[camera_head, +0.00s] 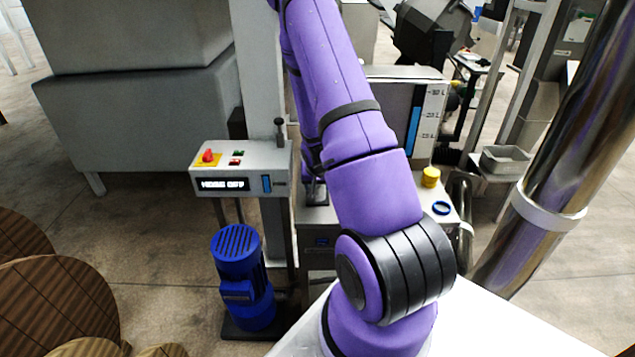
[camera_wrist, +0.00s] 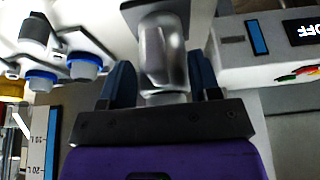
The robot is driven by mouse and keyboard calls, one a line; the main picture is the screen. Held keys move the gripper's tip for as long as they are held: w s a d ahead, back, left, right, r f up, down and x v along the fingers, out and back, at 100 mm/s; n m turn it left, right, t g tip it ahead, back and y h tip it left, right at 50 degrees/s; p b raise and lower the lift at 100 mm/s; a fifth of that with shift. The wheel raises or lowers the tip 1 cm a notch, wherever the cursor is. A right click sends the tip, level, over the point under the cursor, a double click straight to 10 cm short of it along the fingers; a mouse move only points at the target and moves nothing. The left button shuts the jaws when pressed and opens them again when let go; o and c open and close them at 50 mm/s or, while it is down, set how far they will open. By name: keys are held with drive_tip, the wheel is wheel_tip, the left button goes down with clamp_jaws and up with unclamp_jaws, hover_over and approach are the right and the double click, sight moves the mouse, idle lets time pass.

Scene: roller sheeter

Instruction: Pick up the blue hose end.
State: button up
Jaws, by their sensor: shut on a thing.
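In the wrist view my gripper (camera_wrist: 162,82) is shut on a shiny grey metal piece (camera_wrist: 163,45), which stands between its two dark fingers. I cannot tell whether this piece belongs to the blue hose end, as no blue shows on it. Two grey fittings with blue rings, a near one (camera_wrist: 85,65) and a farther one (camera_wrist: 40,80), are at the left, apart from my fingers. In the head view a blue ring (camera_head: 441,208) shows on the pale machine top, right of my purple arm. My arm mostly hides the gripper there.
A control box (camera_head: 240,168) reading "HOSE OFF" stands left of my arm, with a blue motor (camera_head: 240,278) below it. A yellow cap (camera_head: 430,177) and a level gauge (camera_head: 425,115) are at the right. A thick steel column (camera_head: 560,150) stands farther right.

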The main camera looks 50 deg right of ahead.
drive_tip(key=shift+r, duration=0.15)
wheel_tip(320, 180, up, 10)
drive_tip(key=shift+f, duration=0.15)
idle(0.3)
